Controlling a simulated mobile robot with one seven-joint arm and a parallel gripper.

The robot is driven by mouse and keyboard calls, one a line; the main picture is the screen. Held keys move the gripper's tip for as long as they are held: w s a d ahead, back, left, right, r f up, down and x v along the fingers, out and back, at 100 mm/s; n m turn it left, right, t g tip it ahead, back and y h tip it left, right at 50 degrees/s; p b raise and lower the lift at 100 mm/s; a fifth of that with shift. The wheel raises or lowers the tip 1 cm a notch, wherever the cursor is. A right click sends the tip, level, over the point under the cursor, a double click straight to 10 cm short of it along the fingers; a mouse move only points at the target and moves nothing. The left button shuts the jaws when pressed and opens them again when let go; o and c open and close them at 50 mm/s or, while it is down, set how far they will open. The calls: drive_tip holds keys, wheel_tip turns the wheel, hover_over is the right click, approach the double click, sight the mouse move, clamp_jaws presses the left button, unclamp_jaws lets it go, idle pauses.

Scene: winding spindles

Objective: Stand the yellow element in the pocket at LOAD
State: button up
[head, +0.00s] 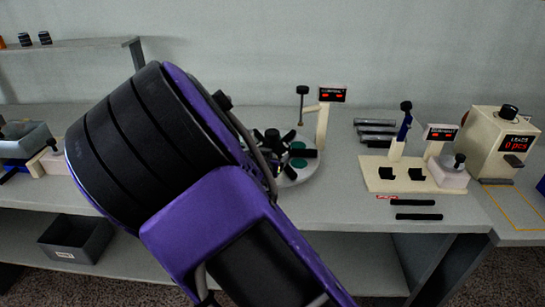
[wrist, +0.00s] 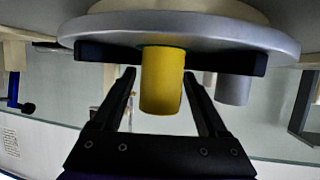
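The yellow element (wrist: 162,82) is a short cylinder in the wrist view, with one end against the pale round disc (wrist: 180,28). My gripper (wrist: 159,73) is open, with one black finger on either side of the element and small gaps beside it. The picture looks upside down, so the element appears to stand on the disc. The turntable (head: 298,174) in the head view has black arms and green spots, and my arm partly hides it. The yellow element and my gripper do not show there. I cannot make out a LOAD label or which pocket it marks.
A grey cylinder (wrist: 233,88) is at the disc beside the right finger. A post with a red display (head: 332,95) stands behind the turntable. A cream fixture plate (head: 410,180) is to the right, with grey rods (head: 376,130) behind it and black strips (head: 416,217) in front.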

drive_tip(key=shift+r, duration=0.15)
drive_tip(key=shift+s+a+r, duration=0.1)
drive_tip(key=shift+s+r, duration=0.05)
drive_tip(key=p+v, duration=0.4)
drive_tip(key=v, duration=0.7)
drive_tip(key=shift+s, duration=0.35)
